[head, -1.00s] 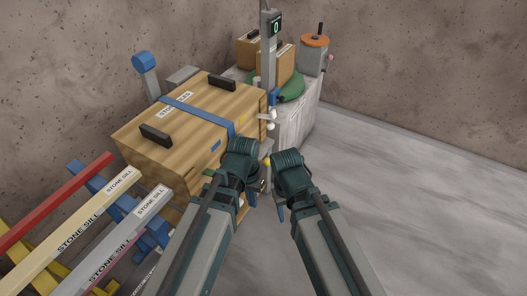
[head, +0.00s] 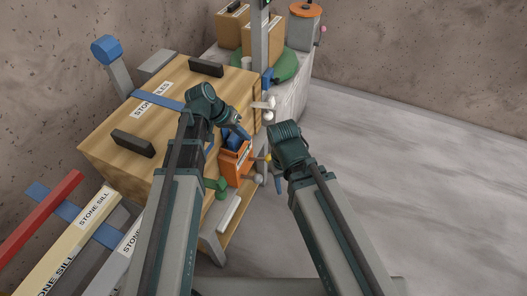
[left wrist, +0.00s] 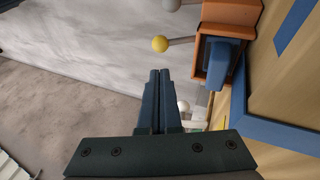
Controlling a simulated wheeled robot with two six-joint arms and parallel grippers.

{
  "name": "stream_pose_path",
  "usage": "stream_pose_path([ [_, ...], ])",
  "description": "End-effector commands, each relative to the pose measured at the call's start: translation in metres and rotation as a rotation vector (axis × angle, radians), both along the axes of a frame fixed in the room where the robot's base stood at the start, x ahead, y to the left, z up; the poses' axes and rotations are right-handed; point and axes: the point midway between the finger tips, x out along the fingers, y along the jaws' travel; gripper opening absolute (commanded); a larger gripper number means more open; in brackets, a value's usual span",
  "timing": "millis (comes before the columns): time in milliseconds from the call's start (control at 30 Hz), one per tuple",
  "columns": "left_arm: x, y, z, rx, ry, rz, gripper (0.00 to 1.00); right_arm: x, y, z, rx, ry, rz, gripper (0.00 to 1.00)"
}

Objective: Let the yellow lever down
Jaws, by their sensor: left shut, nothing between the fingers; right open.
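The yellow lever is a grey rod with a yellow ball (left wrist: 160,44), sticking out sideways from an orange box (left wrist: 228,14); in the head view its yellow end (head: 268,157) shows beside the orange box (head: 234,166). A second lever with a grey ball (left wrist: 168,4) is on the same box. My left gripper (head: 243,133) is shut and empty above the orange box; in the left wrist view its fingertips (left wrist: 160,72) are just short of the yellow ball and apart from it. My right gripper (head: 276,184) is open, right of the levers, its fingers partly hidden.
The orange box is on the side of a wooden crate (head: 110,150) with a blue strap. Stone sills (head: 85,225) lie at left. A grey cabinet (head: 292,97) stands behind. The floor at right (head: 420,170) is clear.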

Motion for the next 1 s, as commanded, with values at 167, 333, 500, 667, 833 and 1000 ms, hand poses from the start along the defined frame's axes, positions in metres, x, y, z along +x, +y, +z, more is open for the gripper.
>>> stream_pose_path([
  [167,0.000,-0.002,-0.005,0.000,0.001,0.000,0.00,0.000,0.000,-0.005,0.000,0.000,0.000,0.50],
  [333,0.003,-0.010,-0.025,0.000,0.001,0.000,0.00,0.000,0.000,-0.025,0.000,0.000,0.000,0.50],
  [500,0.007,-0.023,-0.051,0.001,0.001,-0.002,0.00,0.000,0.000,-0.050,0.000,0.000,0.000,0.50],
  [667,0.011,-0.036,-0.073,0.001,0.001,-0.002,0.00,0.000,0.000,-0.073,0.000,0.000,0.000,0.50],
  [833,0.015,-0.048,-0.095,0.002,0.001,-0.001,0.00,0.000,0.000,-0.095,0.000,0.000,0.000,0.50],
  [1000,0.018,-0.058,-0.112,0.002,0.001,-0.001,0.00,0.000,0.000,-0.112,0.000,0.000,0.000,0.50],
])
